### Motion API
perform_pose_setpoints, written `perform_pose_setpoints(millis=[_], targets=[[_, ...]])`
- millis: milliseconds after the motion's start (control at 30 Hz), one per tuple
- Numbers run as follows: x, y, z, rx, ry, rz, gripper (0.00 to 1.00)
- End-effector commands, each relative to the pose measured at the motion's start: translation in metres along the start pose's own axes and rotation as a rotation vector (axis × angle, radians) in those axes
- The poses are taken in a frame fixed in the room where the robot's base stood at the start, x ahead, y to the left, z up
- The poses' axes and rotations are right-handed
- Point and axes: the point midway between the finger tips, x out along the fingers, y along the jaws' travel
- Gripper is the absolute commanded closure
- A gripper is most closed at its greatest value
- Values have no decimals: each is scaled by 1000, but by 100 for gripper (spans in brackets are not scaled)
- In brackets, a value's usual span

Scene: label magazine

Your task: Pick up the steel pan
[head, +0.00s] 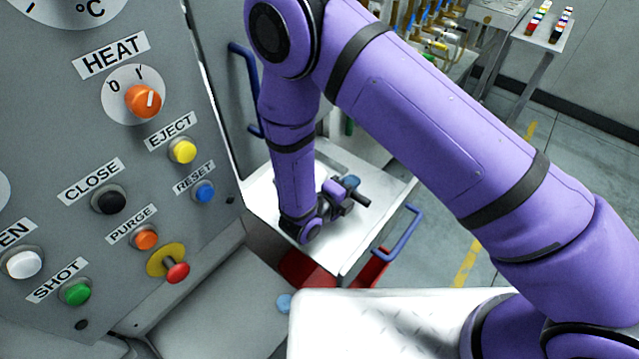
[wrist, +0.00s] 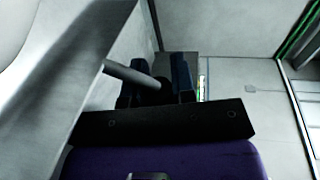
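My gripper (head: 347,190) is low over a pale metal surface (head: 365,235) in the head view, at the end of my purple arm. In the wrist view its two dark blue fingers (wrist: 158,82) stand apart with a gap between them. A grey rod (wrist: 128,72) reaches from the left across the near finger towards that gap. I cannot tell whether it is the handle of the steel pan. No pan is clearly recognisable in either view, and my arm hides part of the surface.
A grey control panel (head: 60,130) with buttons and a dial fills the left. A blue upright handle (head: 246,90) is behind my arm. A blue handle (head: 400,232) and red part (head: 370,270) are at the surface's front right. Open floor (head: 590,150) lies right.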

Motion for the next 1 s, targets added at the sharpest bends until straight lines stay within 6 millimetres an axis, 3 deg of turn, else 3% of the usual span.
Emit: perform_pose_setpoints(millis=[67, 433, 633, 867, 1000], targets=[[0, 0, 0, 1, 0, -1, 100], [0, -2, 0, 3, 0, -1, 100], [-3, -14, 0, 3, -1, -2, 100], [-34, -5, -27, -3, -3, -1, 100], [-38, -32, -26, 6, 0, -2, 100]])
